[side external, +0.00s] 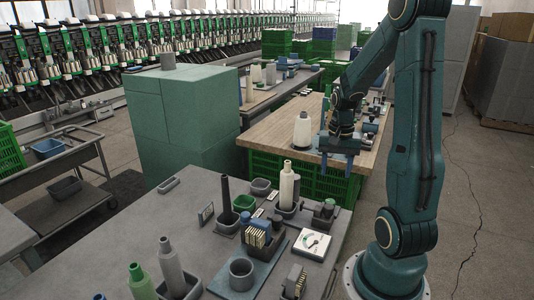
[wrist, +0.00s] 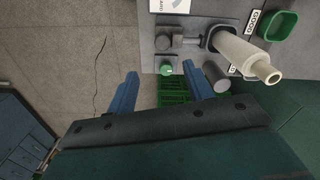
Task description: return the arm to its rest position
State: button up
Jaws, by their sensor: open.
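My gripper (side external: 338,166) hangs from my teal arm, above the gap between the grey table and the wooden bench in the side external view. In the wrist view my gripper (wrist: 162,88) shows two blue fingers spread wide apart with nothing held between them. Green crates (wrist: 174,91) on the floor show below and between the fingers. A cream cone tube (wrist: 240,52) stands in a grey holder near the table's edge; it also shows in the side external view (side external: 287,187), left of my gripper and apart from it.
The wooden bench (side external: 270,132) behind carries a white cone (side external: 302,130). A green cabinet (side external: 180,118) stands left. Open floor lies right of my base.

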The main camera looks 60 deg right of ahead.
jog(key=shift+r, duration=0.5)
jog(key=shift+a, duration=0.1)
jog(key=w+a+r+n+t+h, duration=0.1)
jog(key=w+a+r+n, duration=0.1)
jog(key=a+r+n, duration=0.4)
jog(key=w+a+r+n+t, duration=0.1)
jog(key=w+a+r, duration=0.2)
jog(key=a, duration=0.5)
jog(key=s+a+r+n+t, duration=0.1)
jog(key=s+a+r+n, duration=0.1)
jog(key=a+n, duration=0.2)
jog(key=s+a+r+n+t+y, duration=0.1)
jog(key=s+a+r+n+t, duration=0.1)
jog(key=a, duration=0.6)
jog(key=shift+s+a+r+n+t, duration=0.15)
jog(key=shift+s+r+n+t, duration=0.2)
jog(key=shift+s+n, duration=0.6)
